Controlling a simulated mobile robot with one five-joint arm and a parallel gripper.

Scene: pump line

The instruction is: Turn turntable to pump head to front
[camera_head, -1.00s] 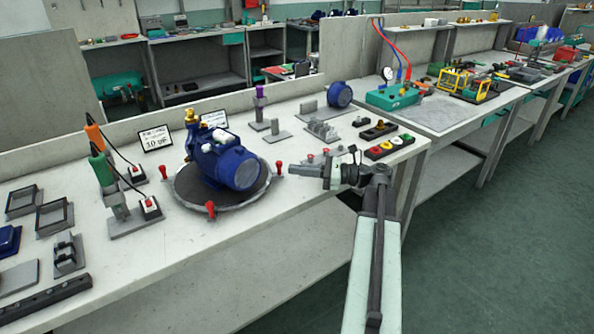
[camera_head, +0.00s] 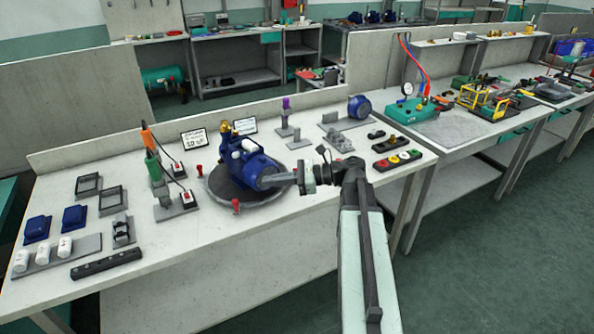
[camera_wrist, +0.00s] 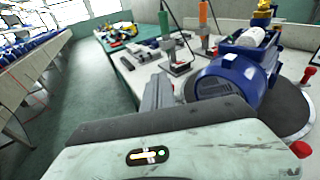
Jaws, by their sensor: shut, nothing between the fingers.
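The turntable (camera_head: 219,187) is a round grey disc with red knobs around its rim, on the white bench. A blue pump (camera_head: 252,165) with a brass fitting sits on it. In the wrist view the pump (camera_wrist: 232,78) stands right of centre, over the dark turntable (camera_wrist: 290,112). One red knob (camera_head: 236,206) is at the front rim and another (camera_head: 199,170) at the left. My gripper (camera_head: 268,182) is shut and empty. It points left at the turntable's right side and overlaps the pump's lower right end in the head view; I cannot tell whether it touches.
Left of the turntable stand the green-handled tool (camera_head: 154,170) and the orange-handled tool (camera_head: 147,138). Behind are sign cards (camera_head: 194,139). The front bench strip below the turntable is clear.

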